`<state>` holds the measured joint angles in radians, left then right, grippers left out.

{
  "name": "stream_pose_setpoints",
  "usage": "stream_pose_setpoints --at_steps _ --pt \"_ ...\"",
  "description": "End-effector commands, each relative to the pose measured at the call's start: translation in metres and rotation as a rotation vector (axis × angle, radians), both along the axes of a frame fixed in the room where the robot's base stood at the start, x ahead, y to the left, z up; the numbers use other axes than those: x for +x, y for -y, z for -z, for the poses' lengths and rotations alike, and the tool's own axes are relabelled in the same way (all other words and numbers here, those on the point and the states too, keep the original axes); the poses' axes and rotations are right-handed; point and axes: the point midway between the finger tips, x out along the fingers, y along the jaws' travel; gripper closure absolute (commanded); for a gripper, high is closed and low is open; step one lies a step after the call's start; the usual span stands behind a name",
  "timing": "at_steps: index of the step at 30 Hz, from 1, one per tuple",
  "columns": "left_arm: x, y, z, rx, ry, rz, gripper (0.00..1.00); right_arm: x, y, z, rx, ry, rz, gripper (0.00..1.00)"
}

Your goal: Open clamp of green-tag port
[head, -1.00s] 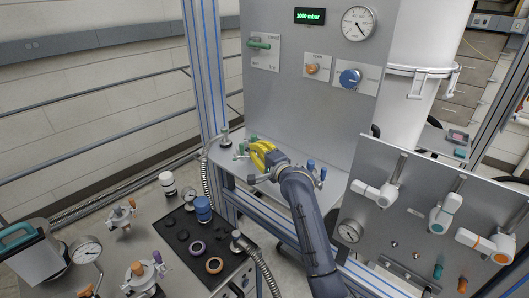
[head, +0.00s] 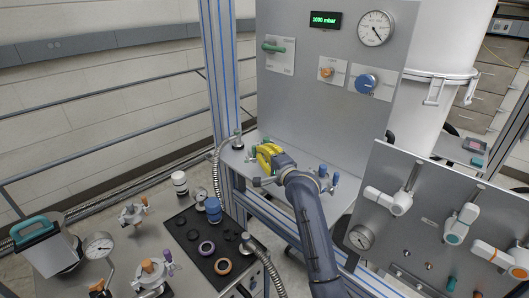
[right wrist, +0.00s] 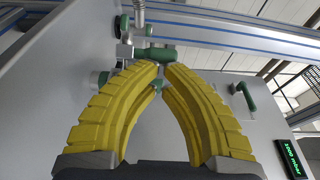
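My right gripper (head: 266,157) has yellow fingers and reaches over the metal shelf below the upright panel. In the right wrist view its fingertips (right wrist: 161,68) nearly meet, with a narrow gap between them. A green clamp part (right wrist: 155,56) lies just beyond the tips, beside a metal fitting (right wrist: 125,50). A small green piece (right wrist: 157,86) shows between the fingers. Whether the tips touch or grip the clamp cannot be told. In the head view the fingers largely hide this port. My left gripper is not in view.
The upright panel (head: 310,105) carries a green handle (head: 273,48), an orange knob (head: 327,72), a blue knob (head: 366,83) and a gauge (head: 376,28). Blue-topped fittings (head: 335,180) stand right of the gripper. A corrugated hose (head: 216,165) runs at its left.

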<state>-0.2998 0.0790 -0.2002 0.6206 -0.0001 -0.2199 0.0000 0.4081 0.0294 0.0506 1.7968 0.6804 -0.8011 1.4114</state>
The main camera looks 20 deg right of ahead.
Motion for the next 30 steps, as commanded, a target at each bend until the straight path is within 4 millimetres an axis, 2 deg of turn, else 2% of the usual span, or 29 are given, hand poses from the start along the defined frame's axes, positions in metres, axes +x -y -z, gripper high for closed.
stream_pose_setpoints --at_steps 19,30 --pt "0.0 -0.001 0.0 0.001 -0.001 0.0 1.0 0.003 -0.015 0.0 0.0 0.0 -0.001 1.0" --pt "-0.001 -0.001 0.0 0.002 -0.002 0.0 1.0 0.009 -0.035 0.0 0.002 0.0 -0.001 1.0"
